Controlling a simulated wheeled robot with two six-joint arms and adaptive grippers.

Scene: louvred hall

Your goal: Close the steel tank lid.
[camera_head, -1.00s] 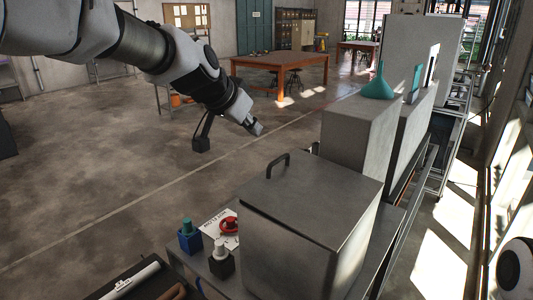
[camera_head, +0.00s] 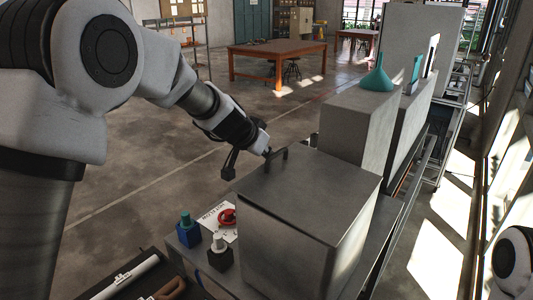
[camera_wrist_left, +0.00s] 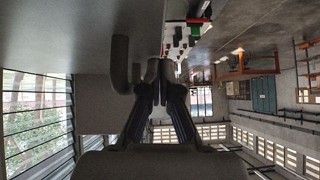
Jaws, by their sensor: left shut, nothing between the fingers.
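The grey steel tank (camera_head: 285,255) stands on a bench at lower centre in the head view. Its flat lid (camera_head: 315,190) lies over the top, with a thin dark line under the near edge; I cannot tell if it is fully seated. A dark handle (camera_head: 284,154) stands up at the lid's far left side. My left gripper (camera_head: 265,147) is shut and empty, its tips close beside the handle. In the left wrist view the handle (camera_wrist_left: 122,65) shows left of the shut fingertips (camera_wrist_left: 157,72); contact cannot be told. My right gripper is out of view.
A blue block (camera_head: 188,234), a dark block with a white top (camera_head: 220,258) and a red button (camera_head: 227,217) sit left of the tank. Grey boxes, one bearing a teal funnel (camera_head: 377,75), stand behind it. Open floor lies to the left.

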